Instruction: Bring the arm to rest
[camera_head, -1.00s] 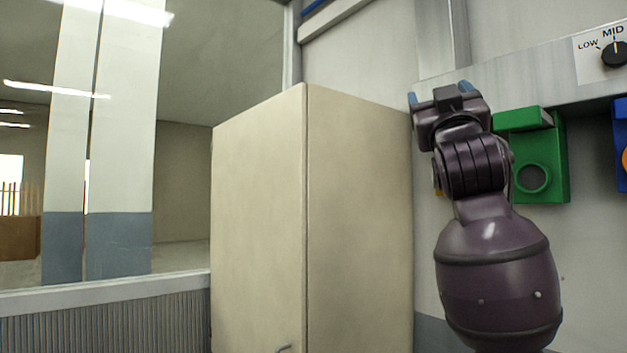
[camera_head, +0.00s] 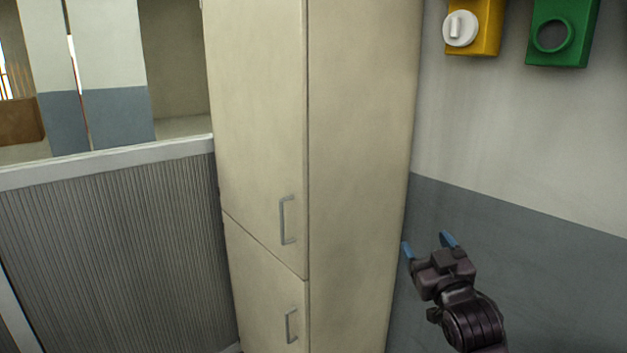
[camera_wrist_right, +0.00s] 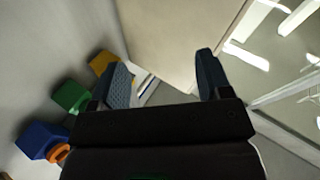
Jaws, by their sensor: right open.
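My right gripper (camera_head: 427,244) is in the lower right of the head view, in front of the grey-blue lower wall and just right of the tall cabinet. Its two blue-tipped fingers are apart with nothing between them. In the right wrist view the open fingers of my right gripper (camera_wrist_right: 163,80) show at either side of an empty gap. My left gripper is in neither view.
A tall beige cabinet (camera_head: 360,150) with two handles stands left of the gripper. A yellow box with a white knob (camera_head: 484,30) and a green box (camera_head: 575,50) are on the wall above. A blue box (camera_wrist_right: 35,140) shows in the wrist view. A ribbed panel (camera_head: 110,250) and window are at left.

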